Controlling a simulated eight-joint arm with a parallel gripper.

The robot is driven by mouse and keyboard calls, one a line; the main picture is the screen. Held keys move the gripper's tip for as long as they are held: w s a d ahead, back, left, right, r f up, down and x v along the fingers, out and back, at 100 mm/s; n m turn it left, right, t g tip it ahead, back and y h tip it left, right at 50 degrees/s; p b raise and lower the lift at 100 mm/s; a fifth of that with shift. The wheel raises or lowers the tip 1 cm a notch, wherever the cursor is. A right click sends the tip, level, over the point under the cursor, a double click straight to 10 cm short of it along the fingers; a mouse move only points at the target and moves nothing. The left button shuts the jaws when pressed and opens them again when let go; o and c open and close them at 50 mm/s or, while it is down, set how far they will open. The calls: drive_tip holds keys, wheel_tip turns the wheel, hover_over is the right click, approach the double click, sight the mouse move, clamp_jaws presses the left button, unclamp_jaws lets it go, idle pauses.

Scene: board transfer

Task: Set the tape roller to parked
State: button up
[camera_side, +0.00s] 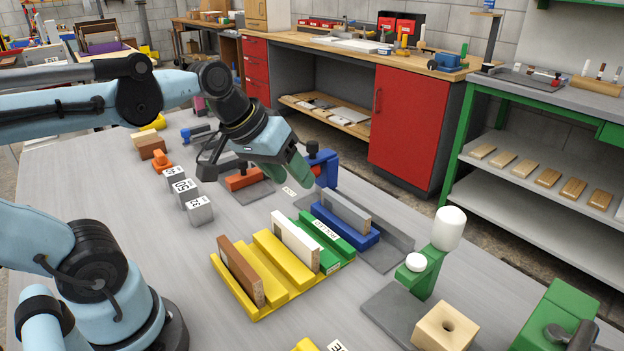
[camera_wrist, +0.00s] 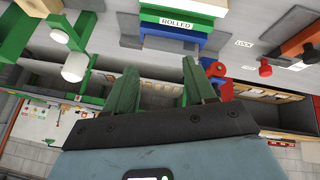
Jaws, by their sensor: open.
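A green stand with two white rollers (camera_side: 435,259), which looks like the tape roller, stands on a grey plate at the right of the side view. It also shows at the upper left of the wrist view (camera_wrist: 68,40). The larger white roller is at the top, the smaller one lower on the side. I cannot read any parked mark. My gripper (camera_side: 301,172) is open and empty, above the table near a blue clamp with a black knob (camera_side: 322,165). In the wrist view its green fingers (camera_wrist: 160,75) are apart with nothing between them. It is well apart from the roller.
A yellow rack (camera_side: 270,262) holds a brown board. A white board (camera_side: 295,240) stands beside a green rack labelled ROLLED (camera_side: 328,236). A grey board (camera_side: 346,212) stands at the blue rack. A wooden block with a hole (camera_side: 445,325) sits in front of the roller.

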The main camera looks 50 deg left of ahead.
drive_tip(key=w+a+n+t+h, duration=0.1)
drive_tip(key=w+a+n+h, duration=0.7)
drive_tip(key=n, duration=0.7)
drive_tip(key=a+n+t+h, duration=0.45)
drive_tip(key=a+n, duration=0.35)
drive_tip(key=a, duration=0.6)
approach(313, 142)
drive_tip(key=shift+t+y, duration=0.35)
drive_tip(key=shift+t, duration=0.1)
drive_tip(key=x, duration=1)
drive_tip(key=shift+s+d+f, duration=0.1)
drive_tip(key=shift+s+d, duration=0.15)
drive_tip(key=shift+s, duration=0.1)
clamp_jaws()
